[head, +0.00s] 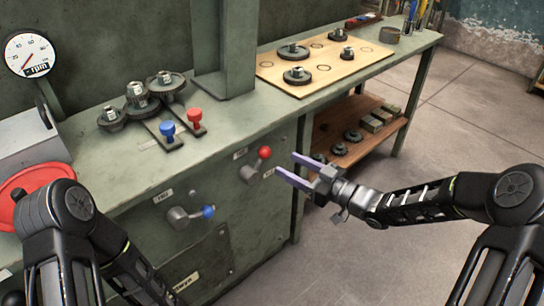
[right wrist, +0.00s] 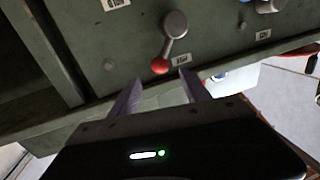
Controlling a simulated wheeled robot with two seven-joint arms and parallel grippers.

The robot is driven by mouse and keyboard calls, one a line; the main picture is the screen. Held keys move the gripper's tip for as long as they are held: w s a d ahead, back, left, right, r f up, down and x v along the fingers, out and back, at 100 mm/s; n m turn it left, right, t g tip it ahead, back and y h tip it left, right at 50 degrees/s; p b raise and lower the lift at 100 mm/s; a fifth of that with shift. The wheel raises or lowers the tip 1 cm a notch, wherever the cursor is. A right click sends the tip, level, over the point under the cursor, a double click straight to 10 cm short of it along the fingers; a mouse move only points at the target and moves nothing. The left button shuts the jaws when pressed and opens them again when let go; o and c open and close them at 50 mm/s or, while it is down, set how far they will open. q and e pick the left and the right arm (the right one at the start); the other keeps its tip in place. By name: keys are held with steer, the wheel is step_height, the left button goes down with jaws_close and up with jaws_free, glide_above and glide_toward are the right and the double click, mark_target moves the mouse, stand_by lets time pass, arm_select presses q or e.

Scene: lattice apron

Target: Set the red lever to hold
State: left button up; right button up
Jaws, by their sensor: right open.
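The red lever, a grey arm with a red ball knob (head: 265,152), is on the green cabinet front. Its knob points up and right from its pivot in the head view. Small white labels sit near it; I cannot read them surely. My right gripper (head: 287,165) is open and empty, just right of the knob, fingers pointing at the cabinet. In the right wrist view the red knob (right wrist: 160,66) lies just beyond and between the fingertips (right wrist: 161,78), apart from them as far as I can tell. My left gripper is out of view; only its arm shows.
A blue-knobbed lever (head: 208,211) is lower left on the same front. On the bench stand red (head: 194,115) and blue (head: 167,129) handles, gears (head: 138,93) and a wooden board (head: 325,72). A lower shelf (head: 375,140) holds parts. Floor at right is clear.

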mark_target(257, 164)
steer(key=x, duration=0.7)
steer(key=shift+b, duration=0.3)
steer(key=shift+c, duration=0.3)
jaws_close()
stand_by(0.7)
